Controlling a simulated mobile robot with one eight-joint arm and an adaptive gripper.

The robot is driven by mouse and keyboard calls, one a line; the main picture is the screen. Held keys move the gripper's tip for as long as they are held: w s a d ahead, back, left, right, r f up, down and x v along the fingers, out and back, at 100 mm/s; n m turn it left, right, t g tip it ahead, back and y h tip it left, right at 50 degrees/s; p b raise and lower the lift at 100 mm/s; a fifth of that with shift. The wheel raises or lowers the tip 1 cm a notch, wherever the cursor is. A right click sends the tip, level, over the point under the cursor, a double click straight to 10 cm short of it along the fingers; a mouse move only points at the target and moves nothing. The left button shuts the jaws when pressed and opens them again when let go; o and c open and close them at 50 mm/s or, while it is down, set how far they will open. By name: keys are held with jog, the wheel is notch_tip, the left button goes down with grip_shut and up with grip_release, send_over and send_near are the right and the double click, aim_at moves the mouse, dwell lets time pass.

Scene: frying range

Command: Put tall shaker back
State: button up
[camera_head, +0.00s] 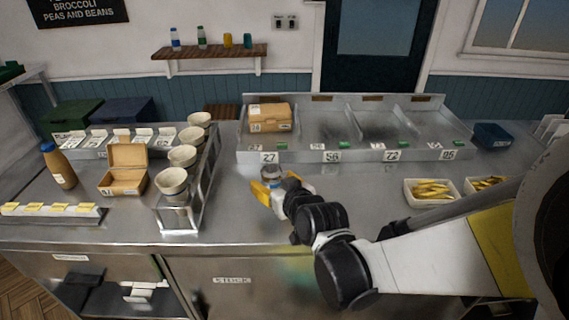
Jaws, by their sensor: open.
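A small shaker-like container (271,173) with a brownish top stands on the steel counter (235,215), left of centre. It looks like the shaker, but its lower part is hidden by my gripper. My gripper (277,187), with yellow fingers, is open low over the counter, right at this container. The fingers appear to lie on either side of its lower part. I cannot tell whether they touch it.
A rack of pale cups (172,181) and an open cardboard box (125,170) stand left, with a brown bottle (60,168) beyond. A numbered steel bay unit (348,155) holding a closed box (270,117) is behind. Trays of fries (431,191) are right. A wall shelf (209,52) holds several bottles.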

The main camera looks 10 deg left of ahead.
jog(key=shift+r, duration=0.2)
jog(key=p+v, duration=0.4)
jog(key=v, duration=0.8)
jog(key=d+r+m+g+h, duration=0.1)
jog(key=d+m+h, duration=0.25)
jog(key=d, duration=0.95)
jog(key=s+d+m+g+h, duration=0.3)
jog(key=s+d, duration=0.8)
jog(key=d, duration=0.4)
jog(key=shift+r+m+h, duration=0.2)
jog(key=shift+m+h, duration=0.15)
jog(key=shift+h, duration=0.4)
